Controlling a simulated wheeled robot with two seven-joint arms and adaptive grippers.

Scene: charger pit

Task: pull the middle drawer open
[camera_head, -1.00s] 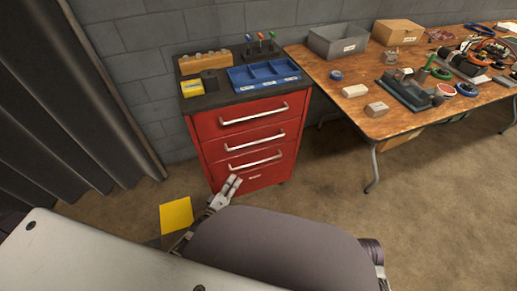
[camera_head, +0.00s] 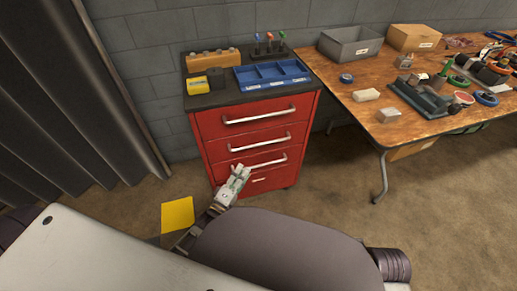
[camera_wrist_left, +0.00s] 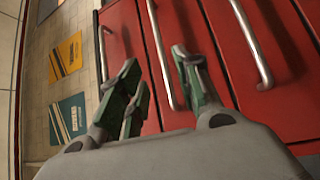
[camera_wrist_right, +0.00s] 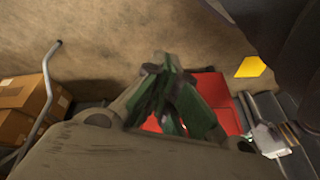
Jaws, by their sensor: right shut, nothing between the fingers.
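The red cabinet (camera_head: 208,150) has stacked drawers with silver bar handles, all apparently closed. The middle drawer's handle (camera_head: 260,143) is the second bar down; it also shows in the left wrist view (camera_wrist_left: 157,45). My left gripper (camera_head: 240,176) is in front of the lower drawers, and its fingers (camera_wrist_left: 158,85) are open. In the left wrist view the middle handle runs between the fingers; whether it lies within their reach is unclear. My right gripper (camera_wrist_right: 170,95) is shut and empty over the floor, with part of the red cabinet (camera_wrist_right: 208,88) beyond its fingers.
A blue tray (camera_head: 272,86) and a yellow box (camera_head: 197,86) are on the cabinet's black top. A wooden workbench (camera_head: 352,80) with tools and bins stands to the right. A yellow floor patch (camera_head: 178,214) is at the lower left. Boxes (camera_wrist_right: 22,105) show in the right wrist view.

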